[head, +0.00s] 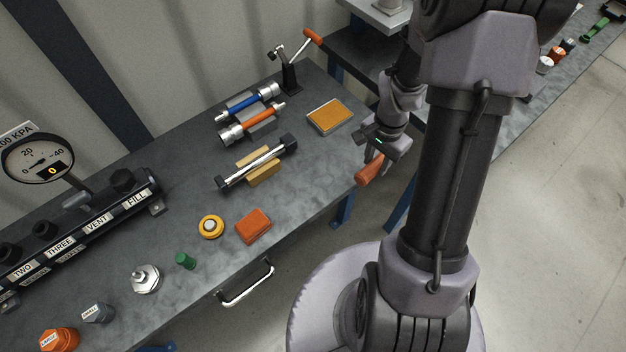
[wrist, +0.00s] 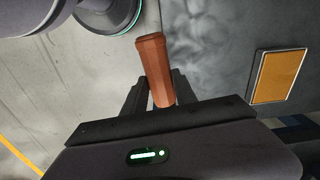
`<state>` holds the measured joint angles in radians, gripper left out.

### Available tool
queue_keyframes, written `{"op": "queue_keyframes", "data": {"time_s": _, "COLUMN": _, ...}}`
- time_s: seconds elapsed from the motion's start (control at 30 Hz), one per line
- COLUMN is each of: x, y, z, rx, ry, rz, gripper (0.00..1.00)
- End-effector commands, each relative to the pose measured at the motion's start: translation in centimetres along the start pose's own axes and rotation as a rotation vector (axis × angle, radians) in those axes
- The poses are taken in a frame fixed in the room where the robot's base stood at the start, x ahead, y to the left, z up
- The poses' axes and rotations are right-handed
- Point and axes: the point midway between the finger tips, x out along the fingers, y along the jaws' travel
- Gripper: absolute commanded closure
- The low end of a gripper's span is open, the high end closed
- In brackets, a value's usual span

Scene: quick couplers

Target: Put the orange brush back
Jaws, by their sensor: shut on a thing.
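My gripper (head: 375,156) is shut on the orange brush (head: 369,169), of which a faceted orange-brown handle shows. In the head view it hangs just off the right front edge of the workbench. In the wrist view the brush (wrist: 155,65) sticks out beyond the fingers (wrist: 153,98) over the bench edge and floor. I cannot see any bristles.
The grey bench (head: 190,180) carries a yellow-orange pad in a tray (head: 330,116), blue and orange cylinders on a rack (head: 250,110), a silver rod on wooden blocks (head: 255,163), a red-orange block (head: 253,226) and a manifold (head: 90,225). Bare bench lies right of the rod.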

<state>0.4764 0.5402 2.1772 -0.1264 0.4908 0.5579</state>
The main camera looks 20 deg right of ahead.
Motion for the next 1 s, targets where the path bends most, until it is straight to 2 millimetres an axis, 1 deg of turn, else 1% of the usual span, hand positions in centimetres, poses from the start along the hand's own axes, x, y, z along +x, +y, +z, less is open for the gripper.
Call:
{"op": "queue_keyframes", "data": {"time_s": 0.07, "x": 0.2, "y": -0.6, "z": 0.8, "rx": -0.004, "ry": 0.0, "rz": 0.0, "gripper": 1.0}}
{"op": "queue_keyframes", "data": {"time_s": 0.13, "x": 0.5, "y": -1.7, "z": 2.4, "rx": -0.007, "ry": 0.0, "rz": -0.001, "gripper": 1.0}}
{"op": "queue_keyframes", "data": {"time_s": 0.3, "x": 1.2, "y": -5.1, "z": 7.3, "rx": -0.01, "ry": 0.001, "rz": -0.002, "gripper": 1.0}}
{"op": "queue_keyframes", "data": {"time_s": 0.4, "x": 1.5, "y": -6.8, "z": 9.8, "rx": -0.006, "ry": 0.0, "rz": -0.001, "gripper": 1.0}}
{"op": "queue_keyframes", "data": {"time_s": 0.5, "x": 1.5, "y": -7.8, "z": 11.3, "rx": -0.003, "ry": 0.0, "rz": -0.001, "gripper": 1.0}}
{"op": "queue_keyframes", "data": {"time_s": 0.67, "x": 1.6, "y": -9.0, "z": 12.9, "rx": -0.003, "ry": -0.001, "rz": -0.001, "gripper": 1.0}}
{"op": "queue_keyframes", "data": {"time_s": 0.7, "x": 2.0, "y": -9.3, "z": 13.4, "rx": -0.001, "ry": -0.001, "rz": -0.001, "gripper": 1.0}}
{"op": "queue_keyframes", "data": {"time_s": 0.73, "x": 3.1, "y": -9.2, "z": 13.3, "rx": 0.001, "ry": -0.001, "rz": 0.001, "gripper": 1.0}}
{"op": "queue_keyframes", "data": {"time_s": 0.8, "x": 4.7, "y": -9.1, "z": 13.2, "rx": 0.001, "ry": -0.001, "rz": 0.002, "gripper": 1.0}}
{"op": "queue_keyframes", "data": {"time_s": 0.83, "x": 5.0, "y": -9.1, "z": 13.2, "rx": 0.001, "ry": -0.001, "rz": 0.001, "gripper": 1.0}}
{"op": "queue_keyframes", "data": {"time_s": 1.0, "x": 4.6, "y": -9.1, "z": 13.2, "rx": 0.001, "ry": 0.0, "rz": 0.0, "gripper": 1.0}}
